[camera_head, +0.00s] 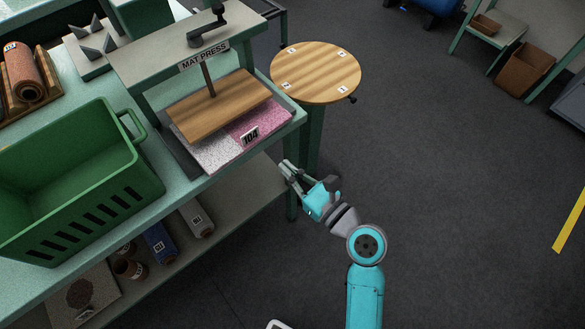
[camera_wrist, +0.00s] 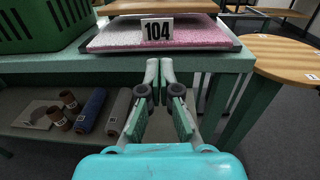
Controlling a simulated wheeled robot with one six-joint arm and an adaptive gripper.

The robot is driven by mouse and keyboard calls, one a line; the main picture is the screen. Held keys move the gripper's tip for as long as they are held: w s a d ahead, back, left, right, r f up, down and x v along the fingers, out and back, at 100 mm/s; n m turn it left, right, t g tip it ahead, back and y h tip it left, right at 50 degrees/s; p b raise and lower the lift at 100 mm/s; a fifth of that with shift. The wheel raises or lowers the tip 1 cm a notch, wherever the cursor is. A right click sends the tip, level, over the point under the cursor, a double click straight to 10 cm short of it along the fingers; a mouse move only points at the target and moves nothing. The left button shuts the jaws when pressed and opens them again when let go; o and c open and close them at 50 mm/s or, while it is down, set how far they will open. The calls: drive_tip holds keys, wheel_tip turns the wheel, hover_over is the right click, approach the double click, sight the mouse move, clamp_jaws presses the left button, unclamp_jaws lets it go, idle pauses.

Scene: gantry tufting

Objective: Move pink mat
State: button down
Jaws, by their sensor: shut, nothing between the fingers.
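The pink mat (camera_head: 262,121), pink on the right and pale whitish on the left, lies flat on a tray under the wooden plate (camera_head: 219,105) of the mat press. A tag reading 104 stands at its front edge. The mat also shows in the wrist view (camera_wrist: 194,36), at the edge of the green bench. My gripper (camera_head: 287,172) is in front of the bench edge, below and apart from the mat. In the wrist view my gripper (camera_wrist: 160,68) has its fingertips together and holds nothing. Part of the mat is hidden under the press plate.
A round wooden table (camera_head: 316,72) stands right of the bench, its top clear except for small tags. A green crate (camera_head: 75,180) sits on the bench at left. Several rolls (camera_head: 160,243) lie on the lower shelf. The floor at right is open.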

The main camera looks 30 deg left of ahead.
sight(253, 136)
drive_tip(key=x, duration=1)
drive_tip(key=shift+a, duration=0.1)
drive_tip(key=shift+x, duration=1.9)
